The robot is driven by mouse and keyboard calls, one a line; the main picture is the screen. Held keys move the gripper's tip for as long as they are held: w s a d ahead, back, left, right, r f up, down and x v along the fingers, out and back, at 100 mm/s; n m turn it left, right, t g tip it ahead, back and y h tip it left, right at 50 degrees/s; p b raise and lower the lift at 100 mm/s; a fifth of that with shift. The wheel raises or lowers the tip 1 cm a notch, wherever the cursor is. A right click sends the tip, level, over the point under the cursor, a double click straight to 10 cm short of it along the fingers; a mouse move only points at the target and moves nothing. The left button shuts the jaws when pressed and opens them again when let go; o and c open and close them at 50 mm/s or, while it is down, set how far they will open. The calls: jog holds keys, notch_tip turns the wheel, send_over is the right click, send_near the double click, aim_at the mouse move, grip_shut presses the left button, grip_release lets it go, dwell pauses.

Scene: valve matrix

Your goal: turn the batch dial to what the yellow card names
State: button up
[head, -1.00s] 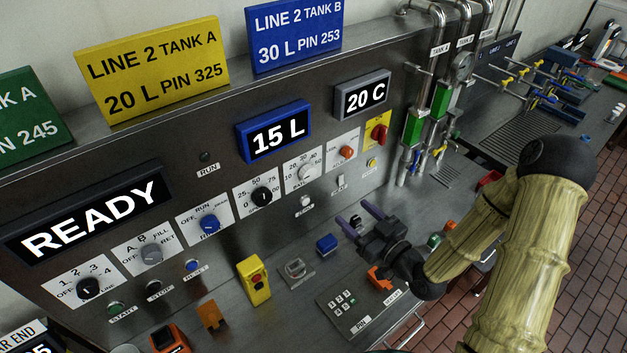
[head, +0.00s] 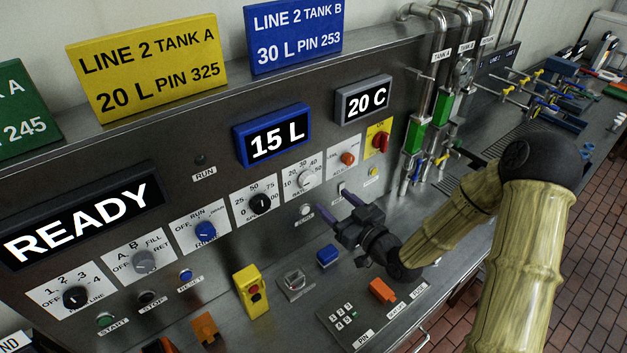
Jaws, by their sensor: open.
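The yellow card (head: 148,68) stands on top of the panel and reads LINE 2 TANK A, 20 L, PIN 325. The batch dial (head: 306,180) is a pale knob on a white plate with a scale that includes 20, 30 and 40. Its exact pointer setting is too small to read. The blue-framed display (head: 272,135) above it reads 15 L. My gripper (head: 338,201) is open and empty, its purple fingers pointing up and left towards the panel. It is just below and right of the batch dial, apparently not touching it.
A black speed dial (head: 260,203) sits left of the batch dial, and an orange knob (head: 348,158) and red switch (head: 381,142) sit right. A white button (head: 306,210) is below. A blue block (head: 327,255), yellow box (head: 251,290) and keypad (head: 345,318) are on the counter.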

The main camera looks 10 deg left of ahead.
aim_at(310, 181)
jog(key=p+x, duration=0.3)
jog(key=x, duration=0.5)
jog(key=shift+w+a+r, duration=0.1)
jog(key=shift+a+r, duration=0.05)
jog(key=shift+a, duration=0.05)
jog(key=shift+w+a, duration=0.3)
jog(key=shift+c, duration=0.4)
jog(key=c, duration=0.9)
